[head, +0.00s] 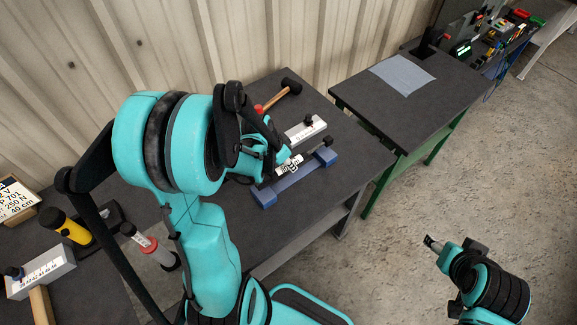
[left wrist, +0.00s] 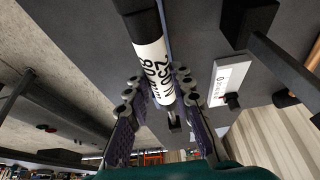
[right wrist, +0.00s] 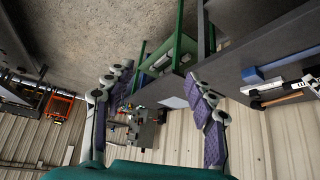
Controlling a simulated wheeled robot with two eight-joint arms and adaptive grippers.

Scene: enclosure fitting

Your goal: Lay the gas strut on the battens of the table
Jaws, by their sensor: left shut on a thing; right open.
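The gas strut is a dark cylinder with a white printed label (left wrist: 153,62), between the fingers of my left gripper (left wrist: 158,92) in the left wrist view. In the head view its label (head: 289,166) and thin rod (head: 314,149) show at my left gripper (head: 280,160), which is shut on it; the arm hides the rest. The strut is over the table (head: 265,235), alongside the blue battens (head: 295,180). I cannot tell whether it touches them. My right gripper (head: 434,244) is open and empty over the floor, away from the table; it also shows in the right wrist view (right wrist: 158,85).
A white labelled block (head: 305,129) and a mallet (head: 283,95) lie behind the battens. A second table (head: 385,112) with a grey sheet (head: 403,77) stands to the right. The floor (head: 480,150) at right is clear.

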